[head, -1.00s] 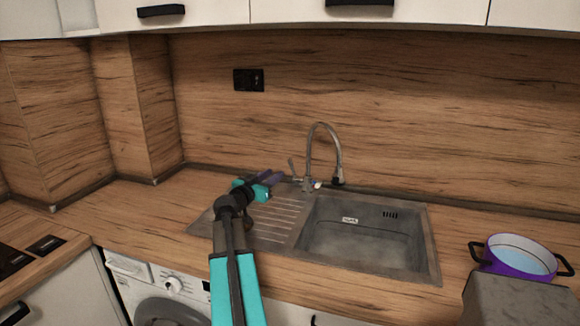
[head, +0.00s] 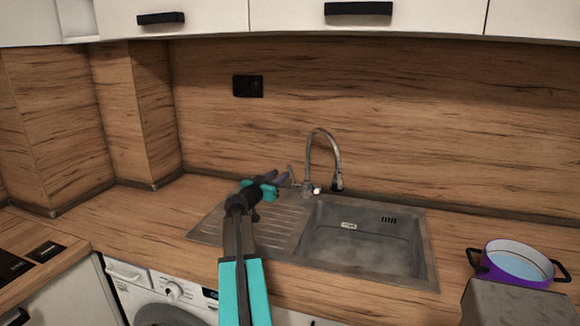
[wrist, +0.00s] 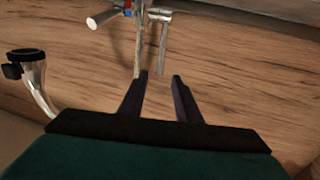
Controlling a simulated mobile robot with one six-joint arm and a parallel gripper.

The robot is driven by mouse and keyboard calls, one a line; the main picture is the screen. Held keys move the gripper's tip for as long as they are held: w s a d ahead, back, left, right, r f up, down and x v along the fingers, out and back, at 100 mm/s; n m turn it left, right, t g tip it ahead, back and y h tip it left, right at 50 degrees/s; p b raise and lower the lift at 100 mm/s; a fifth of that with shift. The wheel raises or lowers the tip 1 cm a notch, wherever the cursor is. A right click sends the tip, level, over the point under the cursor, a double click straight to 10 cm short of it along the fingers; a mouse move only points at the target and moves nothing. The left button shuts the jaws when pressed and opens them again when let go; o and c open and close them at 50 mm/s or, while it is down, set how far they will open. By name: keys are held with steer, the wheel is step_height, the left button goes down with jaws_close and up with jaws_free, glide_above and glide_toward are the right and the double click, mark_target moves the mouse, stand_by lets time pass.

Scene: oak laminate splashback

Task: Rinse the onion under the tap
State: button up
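No onion shows in either view. The chrome tap (head: 309,158) stands at the back edge of the sink, with a tall curved spout ending in a dark nozzle. Its thin lever (head: 291,173) is on its left side. My gripper (head: 287,177) is just left of the tap, close to the lever. In the wrist view my gripper (wrist: 160,77) has its two dark fingers apart with nothing between them. Metal tap parts (wrist: 163,42) show just beyond the fingertips, apparently not gripped. No running water can be made out. The sink basin (head: 365,255) looks empty.
The ribbed drainboard (head: 212,230) lies left of the basin, under my arm. A purple pot (head: 515,264) with dark handles and a pale blue inside stands on the counter at right, behind a grey block (head: 515,303). The wooden splashback (head: 430,120) rises close behind the tap.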

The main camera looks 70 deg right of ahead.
mark_target(289, 168)
steer(key=shift+s+d+p, duration=0.2)
steer(key=shift+d+p, duration=0.2)
steer(key=shift+d, duration=1)
steer(key=shift+s+d+p, duration=0.25)
steer(key=shift+d+p, duration=0.15)
steer(key=shift+d, duration=1.05)
steer(key=shift+s+d+p, duration=0.2)
steer(key=shift+d+p, duration=0.2)
steer(key=shift+d, duration=1)
jaws_close()
